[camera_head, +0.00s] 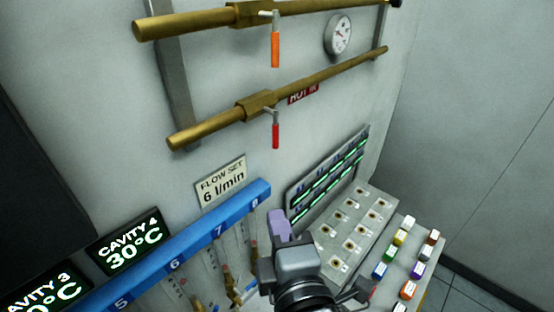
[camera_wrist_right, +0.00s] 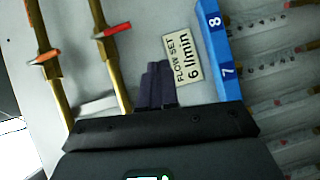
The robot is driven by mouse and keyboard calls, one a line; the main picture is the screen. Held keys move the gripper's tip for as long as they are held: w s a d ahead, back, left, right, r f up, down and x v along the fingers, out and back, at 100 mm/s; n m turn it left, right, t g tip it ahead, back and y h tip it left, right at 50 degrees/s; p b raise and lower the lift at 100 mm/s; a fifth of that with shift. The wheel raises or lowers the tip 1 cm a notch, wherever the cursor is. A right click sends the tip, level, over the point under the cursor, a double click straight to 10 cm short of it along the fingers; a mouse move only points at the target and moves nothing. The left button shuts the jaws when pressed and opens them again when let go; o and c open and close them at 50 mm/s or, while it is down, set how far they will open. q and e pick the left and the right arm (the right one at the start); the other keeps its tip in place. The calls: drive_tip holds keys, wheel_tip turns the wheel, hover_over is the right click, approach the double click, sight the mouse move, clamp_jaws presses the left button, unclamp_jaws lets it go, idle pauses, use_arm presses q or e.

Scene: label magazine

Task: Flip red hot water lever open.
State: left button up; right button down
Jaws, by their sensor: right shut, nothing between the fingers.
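The red lever (camera_head: 276,135) hangs straight down from the brass valve (camera_head: 258,104) on the lower wall pipe, left of a partly covered red sign (camera_head: 303,94). In the right wrist view the red lever (camera_wrist_right: 117,29) sticks out across its brass pipe, up and left of the fingers. My right gripper (camera_head: 279,224), with purple fingers, is below the lever and apart from it. Its fingers (camera_wrist_right: 155,86) are shut together and empty in the right wrist view. My left gripper is not in view.
An upper brass pipe carries an orange lever (camera_head: 275,50), with a round gauge (camera_head: 338,35) to its right. Below are a flow sign (camera_head: 221,182), a blue numbered manifold (camera_head: 190,243), a socket panel (camera_head: 352,232) and several coloured blocks (camera_head: 401,237). The wall between lever and gripper is clear.

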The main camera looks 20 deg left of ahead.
drive_tip(key=shift+n+t+y, duration=0.4)
drive_tip(key=shift+n+t, duration=0.1)
drive_tip(key=shift+s+a+r+b, duration=0.1)
drive_tip(key=shift+s+r+b, duration=0.1)
drive_tip(key=shift+r, duration=1)
drive_tip(key=shift+s+a+r+b, duration=0.1)
drive_tip(key=shift+s+r+b, duration=0.1)
drive_tip(key=shift+r, duration=0.95)
drive_tip(key=shift+w, duration=0.1)
drive_tip(key=p, duration=0.7)
approach(276, 136)
drive_tip(key=shift+w+a+f, duration=0.7)
drive_tip(key=shift+w+a, duration=1.65)
drive_tip(key=shift+w, duration=0.15)
drive_tip(key=shift+w+f+n+b, duration=0.15)
drive_tip(key=shift+n+b, duration=0.15)
drive_tip(key=shift+b, duration=0.35)
drive_tip(key=shift+d, duration=0.1)
